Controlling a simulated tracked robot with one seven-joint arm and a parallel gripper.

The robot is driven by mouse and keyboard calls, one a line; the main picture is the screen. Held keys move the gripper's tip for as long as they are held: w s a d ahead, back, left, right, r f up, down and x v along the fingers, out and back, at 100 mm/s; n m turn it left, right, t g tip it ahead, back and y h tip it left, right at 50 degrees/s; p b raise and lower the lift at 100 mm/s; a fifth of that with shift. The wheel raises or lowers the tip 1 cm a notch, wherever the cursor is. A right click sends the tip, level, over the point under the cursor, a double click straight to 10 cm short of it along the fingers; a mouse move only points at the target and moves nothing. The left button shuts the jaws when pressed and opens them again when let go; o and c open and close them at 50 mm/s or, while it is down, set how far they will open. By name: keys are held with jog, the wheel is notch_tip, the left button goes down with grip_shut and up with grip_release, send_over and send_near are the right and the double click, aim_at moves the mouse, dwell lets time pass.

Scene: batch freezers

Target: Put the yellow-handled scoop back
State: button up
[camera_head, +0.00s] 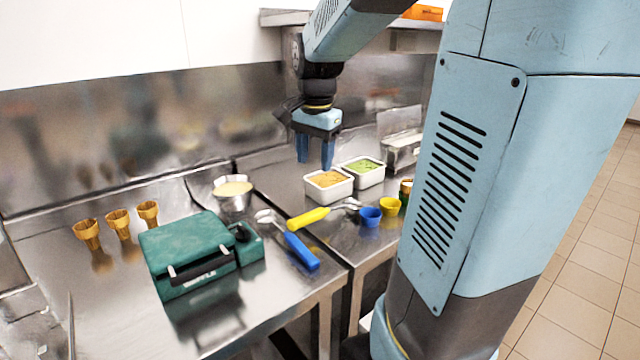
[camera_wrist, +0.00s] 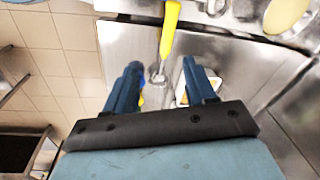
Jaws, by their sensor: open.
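The yellow-handled scoop lies on the steel counter; its yellow handle (camera_head: 309,218) points left and its metal head points right, near the small cups. In the wrist view its handle (camera_wrist: 170,28) is at the top centre, and its metal head shows between my fingers. My gripper (camera_head: 315,167) points down above the counter, in the head view near the white tub of orange ice cream (camera_head: 328,187). In the wrist view my gripper (camera_wrist: 160,66) has its fingers spread apart, with nothing held. The scoop appears to lie below the fingers, apart from them.
A blue-handled scoop (camera_head: 300,250) lies nearby. A green case (camera_head: 188,256), a metal pot (camera_head: 233,203) and gold cone holders (camera_head: 118,224) stand left. A white tub of green ice cream (camera_head: 362,173), a blue cup (camera_head: 370,218) and a yellow cup (camera_head: 389,206) stand right.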

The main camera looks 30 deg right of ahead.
jog(key=s+a+n+t, duration=0.2)
jog(key=s+a+n, duration=0.1)
jog(key=s+n, duration=0.3)
jog(key=s+a+r+n+t, duration=0.1)
jog(key=s+a+n, duration=0.3)
jog(key=s, duration=0.6)
jog(key=shift+n+t, duration=0.6)
jog(key=shift+n, duration=0.4)
jog(key=shift+r, duration=0.1)
